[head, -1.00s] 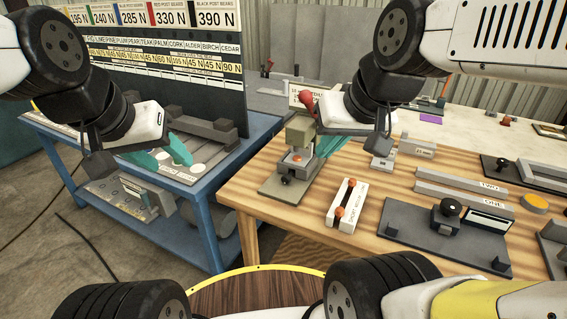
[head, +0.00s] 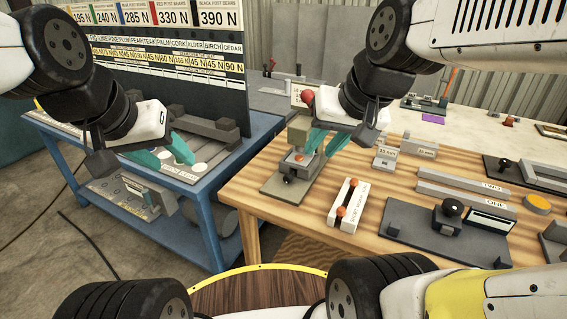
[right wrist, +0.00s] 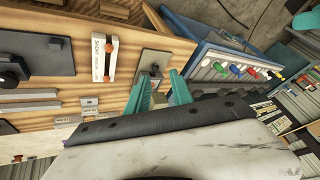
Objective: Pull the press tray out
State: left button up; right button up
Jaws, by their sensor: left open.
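The press (head: 298,132) stands near the left end of the wooden table, on a grey-green base plate, with a red ball on its lever. Its tray (head: 297,160) sits low in the press, with an orange spot on it and a dark knob (head: 289,179) at the front. My right gripper (head: 325,142) is open just right of the press, its teal fingers apart and partly covering it. In the right wrist view the dark knob (right wrist: 155,69) shows just beyond the open fingers, which do not hold it. My left gripper (head: 160,155) is open and empty over the blue bench.
A white block with orange knobs (head: 348,204) lies right of the press. A dark plate with a black knob (head: 447,215) and grey bars (head: 462,191) lie further right. The blue bench (head: 190,185) with a tall sign board (head: 170,70) stands left, across a gap.

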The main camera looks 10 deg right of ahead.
jog(key=w+a+f+m+g+y, duration=0.1)
jog(key=w+a+f+m, duration=0.1)
jog(key=w+f+m, duration=0.5)
jog(key=m+y, duration=0.4)
jog(key=m, duration=1.3)
send_near(288, 174)
jog(key=shift+s+x, duration=0.25)
jog(key=shift+x, duration=0.9)
jog(key=x, duration=0.8)
jog(key=shift+w, duration=0.1)
grip_shut()
jog(key=shift+d, duration=0.1)
